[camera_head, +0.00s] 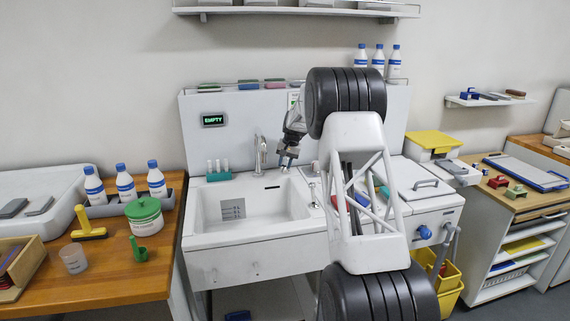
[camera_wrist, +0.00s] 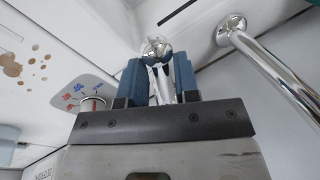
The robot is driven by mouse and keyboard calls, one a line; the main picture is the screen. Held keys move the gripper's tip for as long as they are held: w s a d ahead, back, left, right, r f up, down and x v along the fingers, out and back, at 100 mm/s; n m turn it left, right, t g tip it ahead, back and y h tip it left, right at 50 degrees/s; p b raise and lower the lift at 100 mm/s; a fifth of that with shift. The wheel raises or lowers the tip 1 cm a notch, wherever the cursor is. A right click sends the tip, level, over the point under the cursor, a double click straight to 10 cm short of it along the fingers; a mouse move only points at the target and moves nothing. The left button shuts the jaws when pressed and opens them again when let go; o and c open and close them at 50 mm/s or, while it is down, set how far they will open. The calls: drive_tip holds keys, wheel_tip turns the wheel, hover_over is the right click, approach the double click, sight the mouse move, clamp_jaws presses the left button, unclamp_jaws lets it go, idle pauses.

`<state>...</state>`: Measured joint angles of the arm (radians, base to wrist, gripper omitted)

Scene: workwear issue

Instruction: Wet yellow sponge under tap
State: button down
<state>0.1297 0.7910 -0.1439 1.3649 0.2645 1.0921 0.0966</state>
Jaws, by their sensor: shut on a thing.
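My gripper (camera_head: 288,163) is at the sink's back edge, just right of the chrome tap (camera_head: 260,152). In the wrist view my gripper (camera_wrist: 158,80) has its blue pads shut on a shiny chrome fitting (camera_wrist: 157,50), which looks like a tap handle. The tap's chrome pipe (camera_wrist: 270,65) runs beside it, apart from the pads. The white sink (camera_head: 215,238) has a grey drain plate on its basin floor; I see no water stream. I cannot make out a yellow sponge in either view. Part of the counter is hidden behind my arm.
Several sponges or pads, including a pink one (camera_head: 275,83), lie on the ledge above the sink. A teal rack (camera_head: 218,174) stands left of the tap. Bottles and a green-lidded tub (camera_head: 145,216) stand on the left bench. A panel (camera_head: 212,120) reads EMPTY.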

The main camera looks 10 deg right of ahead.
drive_tip(key=shift+d, duration=0.1)
drive_tip(key=shift+s+d+n+g, duration=0.15)
drive_tip(key=shift+d+n, duration=0.2)
drive_tip(key=shift+n, duration=0.3)
drive_tip(key=shift+d+n+g, duration=0.15)
drive_tip(key=shift+d+n, duration=0.2)
drive_tip(key=shift+n, duration=0.3)
drive_tip(key=c, duration=1.1)
unclamp_jaws()
drive_tip(key=shift+o, duration=0.2)
drive_tip(key=shift+r, duration=0.2)
drive_tip(key=v, duration=0.7)
drive_tip(key=shift+d+r, duration=0.15)
drive_tip(key=shift+r, duration=0.1)
drive_tip(key=shift+s+r, duration=0.1)
